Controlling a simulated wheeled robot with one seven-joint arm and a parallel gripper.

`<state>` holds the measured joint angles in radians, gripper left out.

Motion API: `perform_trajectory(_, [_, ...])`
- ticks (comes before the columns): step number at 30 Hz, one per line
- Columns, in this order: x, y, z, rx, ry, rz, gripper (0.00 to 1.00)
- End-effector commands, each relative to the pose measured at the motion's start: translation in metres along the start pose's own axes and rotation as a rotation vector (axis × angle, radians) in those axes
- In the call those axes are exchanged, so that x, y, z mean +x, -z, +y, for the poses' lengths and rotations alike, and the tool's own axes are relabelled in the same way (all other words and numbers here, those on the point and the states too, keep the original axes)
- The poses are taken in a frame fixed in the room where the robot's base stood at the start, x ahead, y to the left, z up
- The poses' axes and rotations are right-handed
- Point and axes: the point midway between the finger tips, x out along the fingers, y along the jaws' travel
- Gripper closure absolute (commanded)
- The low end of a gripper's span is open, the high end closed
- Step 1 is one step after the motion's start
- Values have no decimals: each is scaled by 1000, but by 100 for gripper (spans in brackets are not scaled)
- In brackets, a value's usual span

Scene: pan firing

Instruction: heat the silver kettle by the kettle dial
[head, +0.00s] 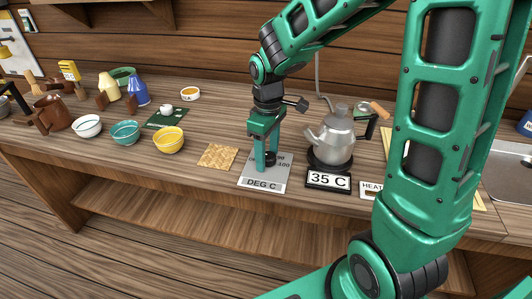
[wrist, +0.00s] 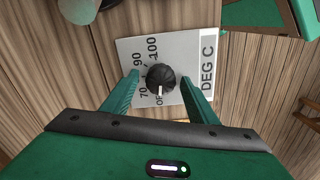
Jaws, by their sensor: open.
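The silver kettle (head: 337,142) stands upright on a dark heating base (head: 329,166), whose display (head: 328,180) reads 35 C. To its left lies the grey dial plate (head: 262,182), marked DEG C, which also shows in the wrist view (wrist: 190,48). Its round black knob (wrist: 160,77) has a white mark that points toward the OFF label; 70, 90 and 100 are readable. My gripper (head: 265,158) points down over the plate. Its open fingers (wrist: 159,88) stand on either side of the knob; I cannot tell if they touch it.
A woven mat (head: 218,156) lies left of the plate. Further left are a yellow bowl (head: 168,140), a teal bowl (head: 125,133), a white bowl (head: 88,126) and a brown jug (head: 50,114). A HEAT label (head: 371,189) and a sink (head: 512,170) are to the right.

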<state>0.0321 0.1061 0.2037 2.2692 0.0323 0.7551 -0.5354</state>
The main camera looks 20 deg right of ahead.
Motion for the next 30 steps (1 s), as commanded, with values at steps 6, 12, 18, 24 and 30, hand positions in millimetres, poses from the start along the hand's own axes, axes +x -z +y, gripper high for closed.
perform_trajectory(6, [0, 0, 0, 0, 0, 0, 47])
perform_trajectory(12, [0, 0, 0, 1, 0, 0, 88])
perform_trajectory(18, [0, 0, 1, 12, -1, 0, 88])
perform_trajectory(24, [0, 0, 1, 78, -1, 0, 88])
perform_trajectory(30, [0, 0, 2, 214, -1, 0, 88])
